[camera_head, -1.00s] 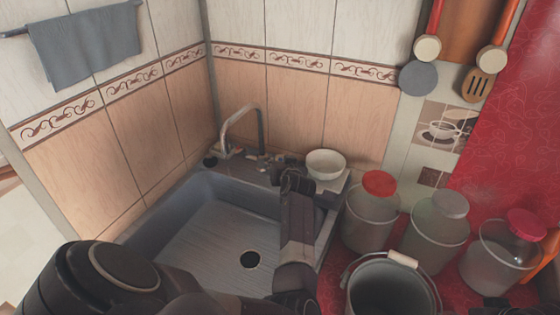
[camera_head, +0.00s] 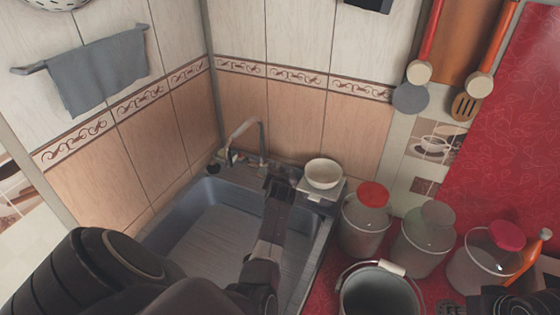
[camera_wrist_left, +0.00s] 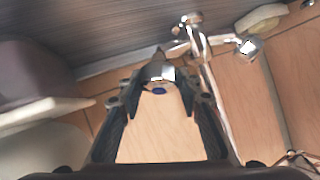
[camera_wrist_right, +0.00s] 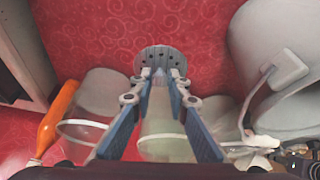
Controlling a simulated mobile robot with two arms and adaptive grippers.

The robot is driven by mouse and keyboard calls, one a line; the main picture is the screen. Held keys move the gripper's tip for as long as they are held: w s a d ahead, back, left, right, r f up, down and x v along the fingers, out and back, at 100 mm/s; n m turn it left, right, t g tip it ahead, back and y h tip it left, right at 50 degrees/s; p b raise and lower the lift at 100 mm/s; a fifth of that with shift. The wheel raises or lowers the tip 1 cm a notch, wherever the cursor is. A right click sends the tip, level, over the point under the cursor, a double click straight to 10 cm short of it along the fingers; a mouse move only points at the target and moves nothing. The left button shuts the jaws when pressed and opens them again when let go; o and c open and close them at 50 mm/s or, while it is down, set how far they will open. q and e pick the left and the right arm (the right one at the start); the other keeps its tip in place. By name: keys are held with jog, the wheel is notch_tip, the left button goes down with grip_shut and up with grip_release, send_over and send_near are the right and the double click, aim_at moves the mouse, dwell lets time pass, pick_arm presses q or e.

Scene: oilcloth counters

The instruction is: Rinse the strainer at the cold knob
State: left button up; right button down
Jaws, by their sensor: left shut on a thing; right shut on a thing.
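My left gripper (camera_head: 280,184) reaches over the sink to the tap's base. My right gripper (camera_wrist_right: 160,82) is shut on the strainer (camera_wrist_right: 158,56), a grey round plate with holes. In the head view the right gripper (camera_head: 474,304) is low at the right, mostly cut off, away from the sink.
The grey sink (camera_head: 205,235) lies left of the red counter. A white bowl (camera_head: 323,172) stands behind the sink's right corner. Lidded jars (camera_head: 366,222) and a grey bucket (camera_head: 380,295) crowd the counter, with an orange bottle (camera_head: 527,258) at the right.

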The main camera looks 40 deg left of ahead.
pick_arm(q)
jog(key=shift+f, duration=0.1)
pick_arm(e)
jog(key=shift+r, duration=0.15)
pick_arm(q)
jog(key=o, duration=1.2)
jog(key=shift+c, duration=0.2)
jog(key=v, duration=0.7)
jog(key=shift+s+d, duration=0.2)
pick_arm(e)
jog(key=shift+d, duration=0.1)
